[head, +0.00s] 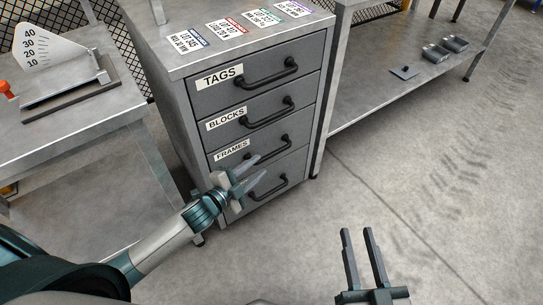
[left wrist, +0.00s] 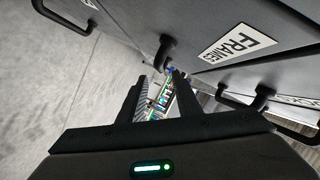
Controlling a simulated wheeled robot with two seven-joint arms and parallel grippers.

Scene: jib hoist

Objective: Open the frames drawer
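The frames drawer (head: 220,165) is the third one down in the grey cabinet and looks shut, flush with its neighbours. Its white FRAMES label also shows in the left wrist view (left wrist: 238,42). Its dark bar handle (head: 273,146) shows in the left wrist view too (left wrist: 164,48), partly hidden behind a finger. My left gripper (head: 256,170) is open in front of the cabinet, just below this handle in the head view. In the wrist view its fingers point toward the handle; I cannot tell whether they touch it. My right gripper (head: 358,232) is open and empty over the floor.
The tags drawer (head: 215,82) and blocks drawer (head: 222,130) sit above, with similar handles. A bottom drawer handle (head: 270,186) is close below my left gripper. A metal table (head: 60,150) stands left, a shelved bench (head: 375,100) right. Floor at right is clear.

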